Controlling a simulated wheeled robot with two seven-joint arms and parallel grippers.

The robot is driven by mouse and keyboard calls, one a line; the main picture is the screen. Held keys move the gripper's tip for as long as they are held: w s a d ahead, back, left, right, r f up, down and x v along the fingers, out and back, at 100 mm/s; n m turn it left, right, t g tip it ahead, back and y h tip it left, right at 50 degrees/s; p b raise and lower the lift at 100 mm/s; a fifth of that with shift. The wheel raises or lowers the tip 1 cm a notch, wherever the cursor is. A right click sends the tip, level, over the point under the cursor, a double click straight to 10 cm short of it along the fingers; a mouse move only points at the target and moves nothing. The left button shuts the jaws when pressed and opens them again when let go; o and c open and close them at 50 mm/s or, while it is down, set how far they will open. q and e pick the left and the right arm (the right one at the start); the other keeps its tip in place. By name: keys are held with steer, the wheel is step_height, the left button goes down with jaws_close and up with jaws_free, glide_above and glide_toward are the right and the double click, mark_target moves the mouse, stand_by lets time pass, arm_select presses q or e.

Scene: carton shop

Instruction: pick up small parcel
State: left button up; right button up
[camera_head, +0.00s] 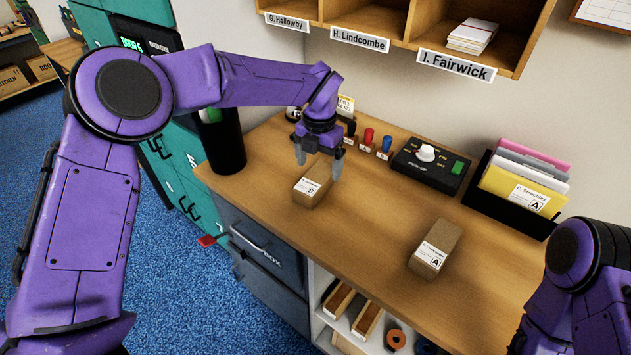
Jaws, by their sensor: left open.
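Two small brown cardboard parcels lie on the wooden bench top (370,237). One parcel (313,186), with a white label that seems to read B, lies near the bench's front edge at the centre. The other parcel (437,247), with a white label marked A, lies further right. My left gripper (319,166) points down at the B parcel, fingers apart, with nothing seen held. Its fingertips are at or just above the parcel's far part; I cannot tell whether they touch it. My right arm (575,300) shows at the lower right, but its gripper is out of frame.
A black control box (430,166) with a white knob and a black tray (508,215) of coloured folders stand at the back. Red and blue pegs (369,136) stand behind the gripper. Pigeonholes (405,48) hang above. A black bin (222,142) is at left.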

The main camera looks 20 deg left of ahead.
mark_target(316, 177)
arm_select(q)
steer(key=shift+s+f+p, duration=0.15)
steer(key=shift+f+p, duration=0.2)
steer(key=shift+f, duration=0.05)
steer(key=f, duration=0.1)
steer(key=f+p, duration=0.1)
steer(key=f, duration=0.2)
steer(key=shift+a+f+p, duration=0.1)
steer(key=shift+a+p, duration=0.2)
steer(key=shift+f, duration=0.3)
steer(key=shift+r, duration=0.1)
steer(key=c, duration=1.2)
